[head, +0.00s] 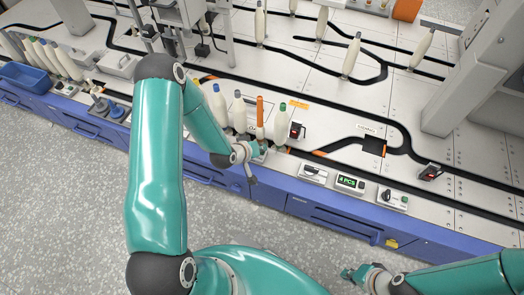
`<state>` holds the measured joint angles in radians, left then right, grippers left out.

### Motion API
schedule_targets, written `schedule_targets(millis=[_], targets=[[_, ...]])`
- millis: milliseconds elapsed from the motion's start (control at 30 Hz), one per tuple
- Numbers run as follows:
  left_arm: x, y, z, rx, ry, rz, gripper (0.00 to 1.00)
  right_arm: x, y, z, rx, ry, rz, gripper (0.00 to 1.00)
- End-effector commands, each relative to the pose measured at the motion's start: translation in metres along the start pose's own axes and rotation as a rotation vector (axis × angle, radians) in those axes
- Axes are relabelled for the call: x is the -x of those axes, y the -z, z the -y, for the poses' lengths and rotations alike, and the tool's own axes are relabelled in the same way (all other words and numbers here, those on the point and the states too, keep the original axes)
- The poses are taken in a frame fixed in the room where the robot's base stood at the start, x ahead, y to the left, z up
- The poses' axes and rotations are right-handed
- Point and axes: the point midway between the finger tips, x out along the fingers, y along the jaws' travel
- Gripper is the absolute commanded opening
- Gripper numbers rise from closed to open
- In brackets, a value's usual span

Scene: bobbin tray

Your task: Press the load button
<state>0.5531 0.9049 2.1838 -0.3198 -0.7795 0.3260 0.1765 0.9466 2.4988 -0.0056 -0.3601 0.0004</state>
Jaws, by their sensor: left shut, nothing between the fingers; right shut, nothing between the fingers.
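My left gripper (251,178) is shut and empty, pointing down at the front edge, left of these boxes. My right gripper (347,273) is shut and empty, low over the floor in front of the table.
Several bobbins (282,125) with coloured tips stand just behind my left gripper. A blue bin (25,78) is at the far left. Black tracks (410,140) cross the white table, with a grey machine column (470,80) at right. The floor in front is clear.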

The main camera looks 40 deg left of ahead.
Motion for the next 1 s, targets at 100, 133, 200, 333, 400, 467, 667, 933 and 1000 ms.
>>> schedule_targets(millis=[100, 133, 200, 333, 400, 467, 667, 933, 1000], targets=[[-0.0038, -0.0030, 0.0030, 0.000, 0.000, 0.000, 0.00, -0.0061, 0.0000, -0.0022, 0.000, 0.000, 0.000, 0.00], [-0.0043, -0.0033, 0.0033, 0.000, 0.000, 0.000, 0.00, -0.0069, 0.0000, -0.0025, 0.000, 0.000, 0.000, 0.00], [-0.0047, -0.0037, 0.0036, 0.000, 0.000, 0.001, 0.00, -0.0077, 0.0000, -0.0028, 0.000, 0.000, 0.000, 0.00], [-0.0042, -0.0035, 0.0032, 0.000, 0.000, 0.001, 0.00, -0.0070, 0.0000, -0.0025, 0.000, 0.000, 0.000, 0.00], [-0.0042, -0.0036, 0.0033, 0.000, 0.000, 0.002, 0.00, -0.0069, 0.0000, -0.0025, 0.000, 0.000, 0.000, 0.00], [-0.0042, -0.0037, 0.0033, 0.001, 0.000, 0.002, 0.00, -0.0070, 0.0000, -0.0025, 0.000, 0.000, 0.000, 0.00], [-0.0014, -0.0021, 0.0014, 0.000, 0.001, 0.002, 0.00, -0.0051, 0.0000, -0.0019, 0.000, 0.000, 0.000, 0.00], [0.0019, 0.0000, -0.0010, 0.001, 0.001, 0.002, 0.00, -0.0037, 0.0000, -0.0013, 0.000, 0.000, 0.000, 0.00], [0.0019, 0.0002, -0.0010, 0.001, 0.001, 0.002, 0.00, -0.0037, 0.0000, -0.0014, 0.000, 0.000, 0.000, 0.00]])
